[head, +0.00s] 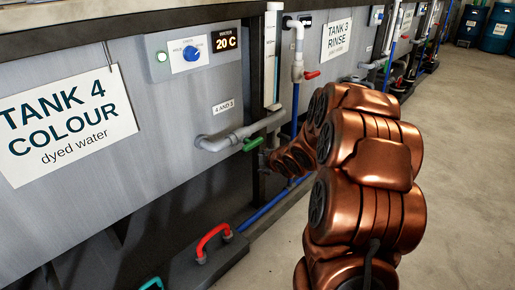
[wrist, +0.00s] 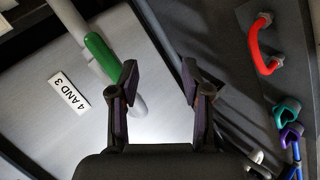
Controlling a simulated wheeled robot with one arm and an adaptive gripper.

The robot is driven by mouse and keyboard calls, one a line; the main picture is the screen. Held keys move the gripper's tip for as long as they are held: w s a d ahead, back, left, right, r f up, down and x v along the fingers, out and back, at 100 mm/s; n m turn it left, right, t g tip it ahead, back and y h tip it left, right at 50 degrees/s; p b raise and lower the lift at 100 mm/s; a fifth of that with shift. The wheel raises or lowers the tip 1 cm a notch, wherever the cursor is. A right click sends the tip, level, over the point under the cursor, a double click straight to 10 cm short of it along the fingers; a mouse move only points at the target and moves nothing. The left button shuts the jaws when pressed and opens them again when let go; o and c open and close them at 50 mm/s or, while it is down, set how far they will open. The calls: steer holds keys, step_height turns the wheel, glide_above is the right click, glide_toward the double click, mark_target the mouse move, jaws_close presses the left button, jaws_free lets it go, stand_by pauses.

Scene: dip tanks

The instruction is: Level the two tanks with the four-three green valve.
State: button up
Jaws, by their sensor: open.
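The green valve handle (head: 252,144) sits on the grey pipe (head: 222,139) below the "4 AND 3" label (head: 223,107). In the wrist view the green handle (wrist: 102,58) lies beside the left fingertip, and the label (wrist: 69,92) is to its left. My gripper (wrist: 159,85) is open with nothing between its fingers. In the head view my arm hides most of the gripper, near the handle's right. Tank 4 (head: 150,127) is the grey tank at left; tank 3 (head: 349,69) is beyond it. No liquid level can be read clearly.
A red handle (head: 212,239) stands on a dark box low in front; the wrist view also shows purple and teal fittings (wrist: 289,113). A red-handled valve (head: 312,75) is on tank 3's pipe. Blue drums (head: 495,30) stand far back. The floor at right is clear.

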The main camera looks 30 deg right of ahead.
mark_target(256, 145)
steer(key=d+r+n+t+y, duration=0.2)
steer(key=d+n+t+y, duration=0.25)
steer(key=n+t, duration=0.3)
steer(key=shift+y, duration=0.45)
steer(key=shift+a+f+b+x, duration=0.15)
steer(key=shift+b+x, duration=0.3)
steer(key=shift+x, duration=0.55)
steer(key=shift+a+b+x, duration=0.1)
steer(key=shift+b+x, duration=0.3)
steer(key=shift+x, duration=0.6)
steer(key=shift+a+f+b+x, duration=0.15)
steer(key=shift+b+x, duration=0.3)
steer(key=shift+x, duration=0.55)
steer(key=shift+w+a+r, duration=0.1)
steer(key=shift+w, duration=0.4)
steer(key=shift+c, duration=0.3)
jaws_close()
